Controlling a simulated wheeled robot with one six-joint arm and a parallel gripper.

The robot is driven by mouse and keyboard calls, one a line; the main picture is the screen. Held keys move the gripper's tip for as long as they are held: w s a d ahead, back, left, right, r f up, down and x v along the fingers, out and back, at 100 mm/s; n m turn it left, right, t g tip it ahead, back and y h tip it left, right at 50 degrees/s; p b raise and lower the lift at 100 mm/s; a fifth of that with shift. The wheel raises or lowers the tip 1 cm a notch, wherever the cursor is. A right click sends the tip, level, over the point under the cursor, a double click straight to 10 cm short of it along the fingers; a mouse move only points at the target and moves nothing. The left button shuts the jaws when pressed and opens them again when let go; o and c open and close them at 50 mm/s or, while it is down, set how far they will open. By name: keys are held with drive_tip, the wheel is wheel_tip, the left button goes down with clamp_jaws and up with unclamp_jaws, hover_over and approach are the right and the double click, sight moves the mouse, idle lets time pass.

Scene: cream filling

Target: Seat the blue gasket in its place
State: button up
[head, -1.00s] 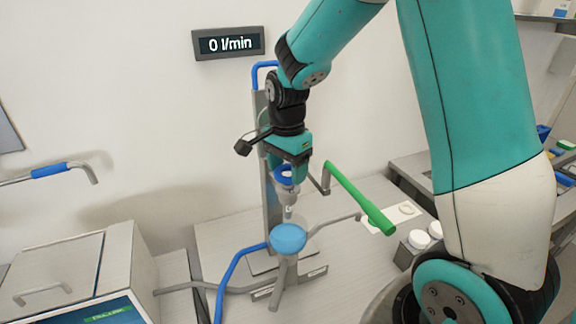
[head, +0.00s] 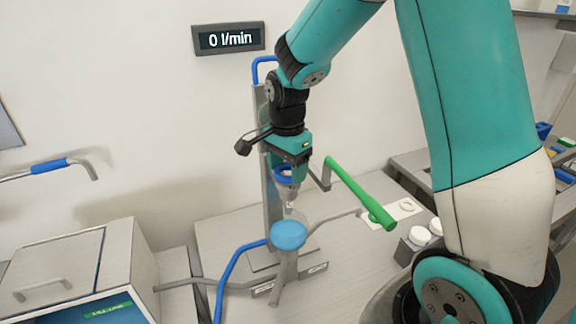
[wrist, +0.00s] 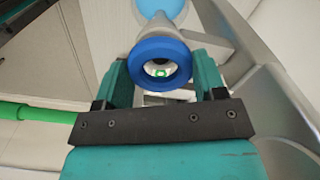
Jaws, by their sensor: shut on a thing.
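The blue gasket (wrist: 160,50) is a thick ring, seen in the wrist view between the two fingers of my gripper (wrist: 163,80). My gripper is shut on it. In the head view the gasket (head: 283,181) shows just below my gripper (head: 288,166), at the mouth of a pale, tapering nozzle (head: 287,196). Whether it is fully seated there I cannot tell. Through the ring's hole a small green-and-white detail shows. The nozzle points down above a light blue round piece (head: 289,235), which also shows in the wrist view (wrist: 160,8).
A green-handled lever (head: 360,192) sticks out to the right of the nozzle. A grey upright post (head: 271,215) stands behind it. Pipes and a blue hose (head: 228,280) spread below. White jars (head: 419,237) stand at right, a metal box (head: 75,262) at left.

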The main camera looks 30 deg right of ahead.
drive_tip(key=shift+f+b, duration=0.3)
drive_tip(key=shift+f, duration=0.6)
idle(2.3)
drive_tip(key=o, duration=1)
drive_tip(key=shift+r, duration=0.1)
wheel_tip(320, 180, up, 7)
drive_tip(key=p, duration=0.6)
